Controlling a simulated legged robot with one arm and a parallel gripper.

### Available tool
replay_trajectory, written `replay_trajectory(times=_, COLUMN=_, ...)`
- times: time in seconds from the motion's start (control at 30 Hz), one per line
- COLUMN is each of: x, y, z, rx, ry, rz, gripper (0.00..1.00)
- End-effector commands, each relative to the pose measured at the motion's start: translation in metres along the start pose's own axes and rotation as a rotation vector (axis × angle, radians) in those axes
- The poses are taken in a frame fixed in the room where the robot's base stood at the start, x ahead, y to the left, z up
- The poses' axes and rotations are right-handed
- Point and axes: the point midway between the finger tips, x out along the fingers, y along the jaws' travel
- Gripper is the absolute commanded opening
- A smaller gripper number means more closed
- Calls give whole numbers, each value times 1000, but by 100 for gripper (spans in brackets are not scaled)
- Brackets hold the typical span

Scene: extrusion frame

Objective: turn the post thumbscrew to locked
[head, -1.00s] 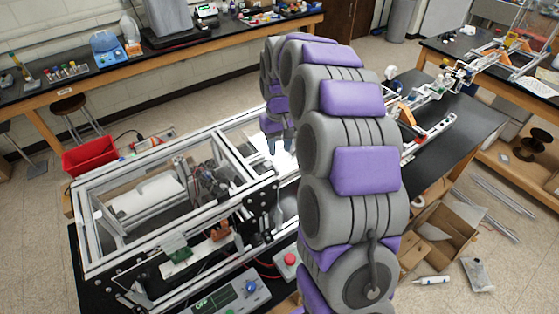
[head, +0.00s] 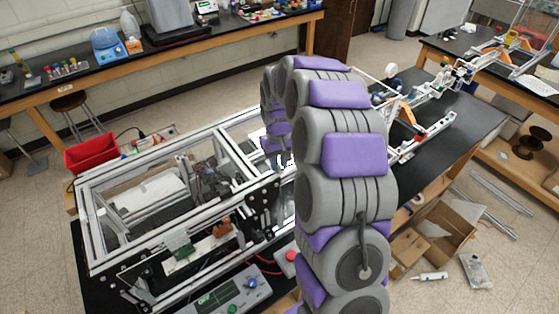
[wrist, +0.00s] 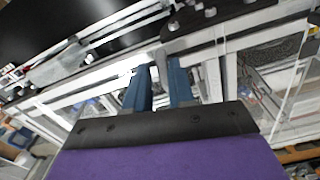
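The aluminium extrusion frame (head: 150,235) stands on the black bench, left of my arm in the head view. My gripper (head: 281,163) points down beside the frame's far right end, partly hidden by my arm.
A black plate with bolts (wrist: 225,15) lies just beyond the fingertips. A control box (head: 220,295) and a red button (head: 291,256) sit in front of the frame. A red bin (head: 91,153) is behind it at left. A cardboard box (head: 440,232) is at right.

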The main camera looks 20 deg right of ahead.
Motion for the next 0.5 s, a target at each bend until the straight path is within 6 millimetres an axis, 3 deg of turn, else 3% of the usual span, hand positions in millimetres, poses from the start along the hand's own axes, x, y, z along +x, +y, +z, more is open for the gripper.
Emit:
replay_trajectory(times=0.23, x=0, y=2, z=0, rx=-1, ry=-1, rz=-4, gripper=0)
replay_trajectory(times=0.5, x=1, y=3, z=0, rx=1, ry=-1, rz=-4, gripper=0)
